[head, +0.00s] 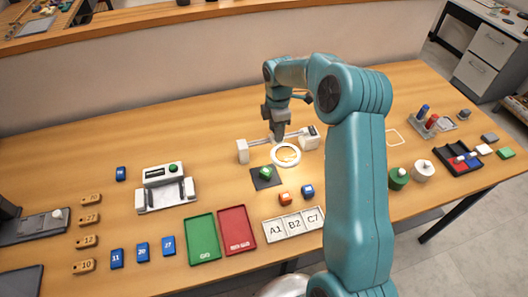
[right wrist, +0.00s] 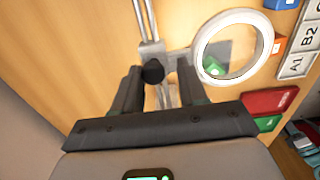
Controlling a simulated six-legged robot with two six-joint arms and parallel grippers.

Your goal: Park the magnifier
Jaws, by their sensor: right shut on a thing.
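The magnifier is a white ring lens (head: 286,155) on a short arm, mounted on a rail (head: 260,141) between two white end blocks. Its ring (right wrist: 199,52) shows large in the right wrist view, with a green item visible through it. My right gripper (head: 277,135) reaches down to the rail from above. In the right wrist view my right gripper (right wrist: 158,78) is shut on the magnifier, its fingers either side of a black knob (right wrist: 152,72) at the base of the lens arm. The ring hangs over the table just behind a dark pad (head: 259,183). My left gripper is out of view.
Green (head: 202,238) and red (head: 238,231) trays and a lettered tray (head: 293,225) lie in front. The right end block (head: 309,140) stands close to my arm.

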